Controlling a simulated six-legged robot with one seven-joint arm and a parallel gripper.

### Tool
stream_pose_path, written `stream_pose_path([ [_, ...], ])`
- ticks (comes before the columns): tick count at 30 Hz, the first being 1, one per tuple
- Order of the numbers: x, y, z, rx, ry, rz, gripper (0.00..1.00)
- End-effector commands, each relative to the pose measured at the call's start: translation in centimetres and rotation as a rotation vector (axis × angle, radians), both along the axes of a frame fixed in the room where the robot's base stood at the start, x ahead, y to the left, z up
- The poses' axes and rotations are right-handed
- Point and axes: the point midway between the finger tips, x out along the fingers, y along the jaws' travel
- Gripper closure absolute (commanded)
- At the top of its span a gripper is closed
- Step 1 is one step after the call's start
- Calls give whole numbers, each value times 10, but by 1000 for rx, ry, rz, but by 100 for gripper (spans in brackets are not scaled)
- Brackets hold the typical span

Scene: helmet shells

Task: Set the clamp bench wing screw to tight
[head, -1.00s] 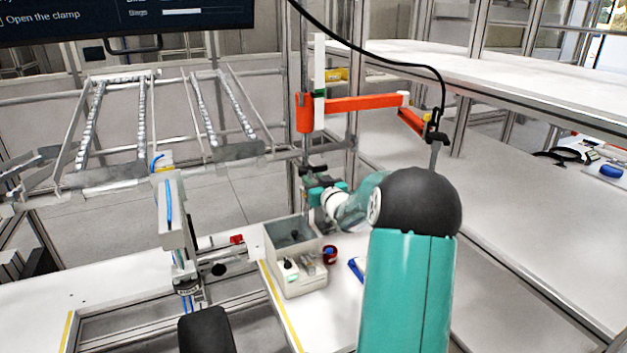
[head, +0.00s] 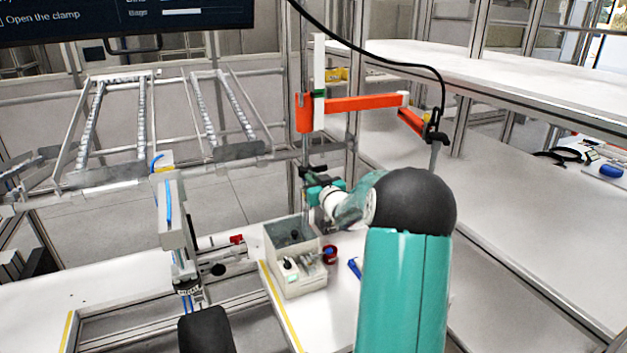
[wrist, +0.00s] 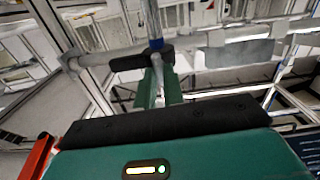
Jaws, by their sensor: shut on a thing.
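My gripper (head: 316,190) is at the metal upright behind the small bins in the head view. In the wrist view its teal fingers (wrist: 157,82) are close together on a black winged part, which I take to be the wing screw (wrist: 128,62). The wing screw sticks out to the left of the fingers, by a metal rod with a blue ring. In the head view a small black part (head: 313,169) shows just above the fingers. The exact contact is partly hidden by the fingers.
A grey bin (head: 290,232) and a small red cup (head: 330,255) stand on the white bench below my arm. An orange jointed arm (head: 365,103) with a black cable hangs above. A clamp fixture (head: 175,215) stands to the left. Metal rails run behind.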

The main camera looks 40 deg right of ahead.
Motion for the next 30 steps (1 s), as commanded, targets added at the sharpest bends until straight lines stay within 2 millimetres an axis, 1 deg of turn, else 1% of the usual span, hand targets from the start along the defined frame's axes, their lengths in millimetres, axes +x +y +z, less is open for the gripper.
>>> stream_pose_path([
  [8,1,2,0,-163,48,2,100],
  [30,1,4,-1,-831,243,1,100],
])
